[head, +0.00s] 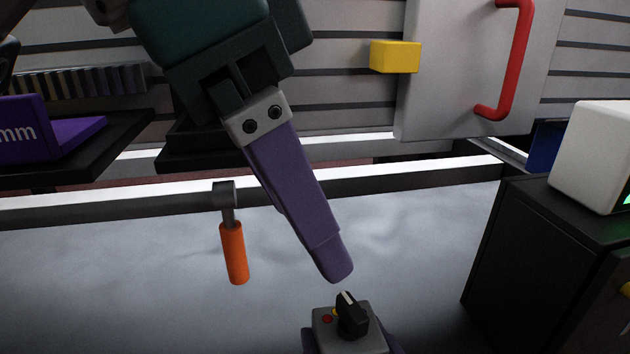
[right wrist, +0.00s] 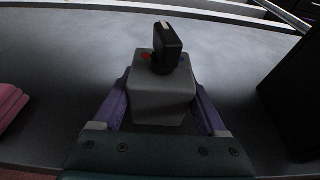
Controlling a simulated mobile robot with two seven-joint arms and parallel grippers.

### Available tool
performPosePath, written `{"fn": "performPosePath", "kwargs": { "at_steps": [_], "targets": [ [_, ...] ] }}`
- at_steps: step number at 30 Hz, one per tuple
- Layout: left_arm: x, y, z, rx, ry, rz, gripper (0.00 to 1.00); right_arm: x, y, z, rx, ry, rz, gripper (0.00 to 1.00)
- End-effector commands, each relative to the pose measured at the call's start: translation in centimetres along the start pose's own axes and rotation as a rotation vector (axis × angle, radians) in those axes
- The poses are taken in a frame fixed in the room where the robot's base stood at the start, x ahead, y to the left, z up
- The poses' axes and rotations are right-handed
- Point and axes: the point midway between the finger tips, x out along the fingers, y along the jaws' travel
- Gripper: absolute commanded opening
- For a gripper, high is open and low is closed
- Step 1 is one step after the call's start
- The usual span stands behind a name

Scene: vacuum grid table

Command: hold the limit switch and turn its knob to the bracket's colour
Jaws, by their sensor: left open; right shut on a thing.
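The limit switch (head: 326,338) is a grey box with a black knob (head: 351,318) on top. My right gripper (right wrist: 160,112) has its purple fingers shut on the box's two sides. Red (head: 327,319) and yellow (head: 335,311) dots show beside the knob; a blue dot (right wrist: 182,57) shows in the right wrist view. The knob's white line points away from me, towards the top of the head view. My left gripper (head: 337,272) is open, its purple fingers overlapping in view, just above and apart from the knob. A yellow block (head: 395,57) sits on the wall panel; I cannot tell whether it is the bracket.
A hammer (head: 233,250) with an orange handle is left of my left gripper. A dark cabinet (head: 530,270) with a white box (head: 595,160) stands at right. A red handle (head: 517,60) is on the panel. A purple piece (head: 22,135) lies at far left. The grey tabletop is mostly clear.

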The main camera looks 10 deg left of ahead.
Motion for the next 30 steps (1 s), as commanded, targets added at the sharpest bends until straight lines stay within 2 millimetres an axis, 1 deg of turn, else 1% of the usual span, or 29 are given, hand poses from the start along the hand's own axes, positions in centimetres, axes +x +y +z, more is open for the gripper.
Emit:
{"fn": "performPosePath", "kwargs": {
  "at_steps": [3, 10, 11, 17, 18, 26, 30],
  "targets": [
    [-0.7, 0.0, 0.0, 0.001, 0.000, -0.001, 0.76, 0.0, 0.0, -0.1, 0.000, 0.001, 0.000, 0.03],
    [-0.8, 0.0, 0.0, 0.001, 0.000, 0.000, 0.76, 0.0, 0.0, -0.1, 0.000, 0.001, 0.000, 0.03],
    [-0.7, 0.0, 0.0, 0.001, 0.000, 0.000, 0.76, 0.0, 0.0, -0.1, 0.000, 0.001, 0.000, 0.76],
    [-0.7, 0.0, 0.0, 0.001, 0.000, 0.000, 0.76, 0.0, 0.0, 0.0, 0.000, 0.001, 0.000, 0.98],
    [-0.7, 0.0, 0.0, 0.001, 0.000, 0.000, 0.76, 0.0, 0.0, 0.0, 0.000, 0.001, 0.000, 1.00],
    [-0.7, 0.0, 0.0, 0.001, 0.000, 0.000, 0.76, -0.2, 0.0, 0.0, 0.001, 0.000, 0.000, 1.00],
    [-0.7, 0.0, 0.0, 0.001, 0.000, 0.001, 0.76, -1.6, 0.0, -0.1, 0.003, 0.002, 0.000, 1.00]
  ]
}}
